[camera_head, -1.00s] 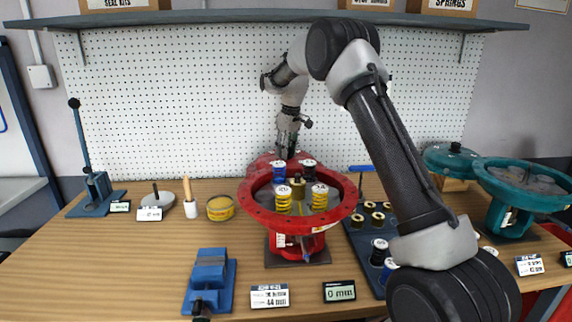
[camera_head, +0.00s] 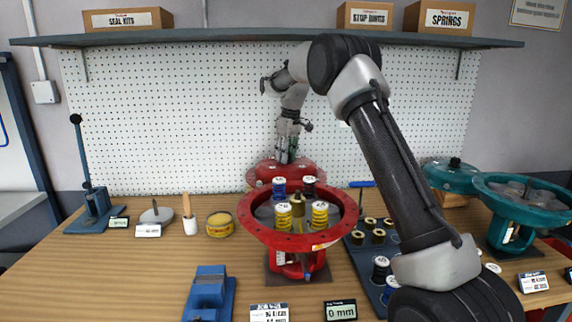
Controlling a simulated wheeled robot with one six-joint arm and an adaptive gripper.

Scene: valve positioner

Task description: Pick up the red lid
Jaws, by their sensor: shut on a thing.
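The red lid (camera_head: 262,173) is a domed red disc behind the red open housing (camera_head: 258,228). Its lower front is partly hidden by the housing's rim and the springs. My gripper (camera_head: 286,158) points down at the top of the lid and is shut on its middle. I cannot tell whether the lid is clear of the bench. The red housing stands upright with blue-topped, black-topped and yellow springs (camera_head: 283,217) and a brass-coloured centre post inside.
A blue tray with brass and black parts (camera_head: 381,268) lies right of the housing. A teal housing (camera_head: 520,232) and teal lid (camera_head: 451,176) are at the right. A blue vise (camera_head: 208,295) and a small display (camera_head: 341,310) are in front. A shelf (camera_head: 250,37) runs overhead.

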